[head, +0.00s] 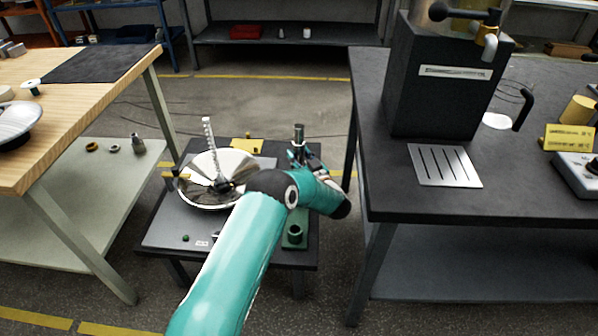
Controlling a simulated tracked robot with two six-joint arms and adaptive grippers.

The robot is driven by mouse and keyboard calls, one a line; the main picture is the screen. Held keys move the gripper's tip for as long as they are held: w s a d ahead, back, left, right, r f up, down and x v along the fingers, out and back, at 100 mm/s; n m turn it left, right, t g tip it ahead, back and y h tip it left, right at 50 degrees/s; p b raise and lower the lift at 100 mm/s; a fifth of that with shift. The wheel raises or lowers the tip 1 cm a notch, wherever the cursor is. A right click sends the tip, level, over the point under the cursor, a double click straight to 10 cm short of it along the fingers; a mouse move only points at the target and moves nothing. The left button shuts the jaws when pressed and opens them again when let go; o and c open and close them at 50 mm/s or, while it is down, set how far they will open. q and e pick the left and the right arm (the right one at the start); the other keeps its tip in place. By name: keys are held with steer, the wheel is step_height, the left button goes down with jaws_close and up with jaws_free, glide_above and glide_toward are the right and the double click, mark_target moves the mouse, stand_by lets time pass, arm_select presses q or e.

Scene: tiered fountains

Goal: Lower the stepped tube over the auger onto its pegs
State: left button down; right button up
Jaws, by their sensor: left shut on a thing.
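A pale auger (208,138) stands upright in the middle of a shiny, segmented bowl (203,195) on the low dark table. My forearm and wrist hide much of the gripper, the tube's lower part and the bowl's right edge. I cannot make out the pegs. My right gripper is not in view.
A green holder (295,235) and a yellow block (247,146) are on the low table (165,228). A dark bench (400,205) with a tall black machine (445,85) stands close on the right. A wooden table (80,95) stands on the left.

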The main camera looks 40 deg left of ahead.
mark_target(302, 149)
arm_select(q)
steer(key=shift+r+p, duration=1)
steer(key=shift+r, duration=0.85)
